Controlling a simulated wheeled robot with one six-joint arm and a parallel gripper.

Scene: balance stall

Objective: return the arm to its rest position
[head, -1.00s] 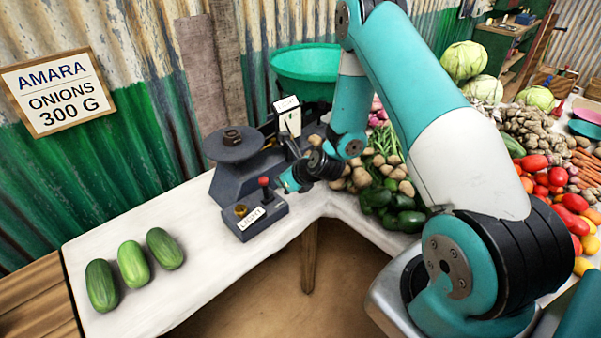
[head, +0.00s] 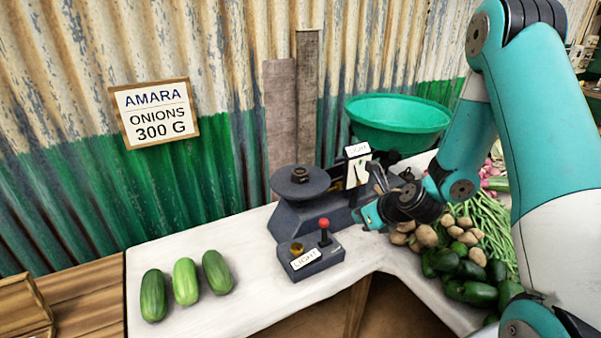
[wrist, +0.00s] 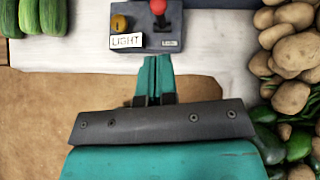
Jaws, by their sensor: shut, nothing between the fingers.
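My gripper (head: 368,217) is at the end of my teal and white arm, low over the inner corner of the white counter in the head view. In the wrist view my gripper (wrist: 153,72) points at the control box, with its two teal fingers together and nothing between them. The arm is bent, with its upper link rising at the right of the head view. The control box (head: 312,262), with a red-knobbed lever and a LIGHT label, lies just left of the gripper and also shows in the wrist view (wrist: 165,42).
A dark scale (head: 300,213) with a round plate and a green bowl (head: 398,125) stands behind the box. Three cucumbers (head: 186,281) lie at the left. Potatoes (head: 425,236) and dark green peppers (head: 470,290) crowd the right. A sign (head: 155,112) hangs on the corrugated wall. Bare counter (head: 250,262) lies between cucumbers and box.

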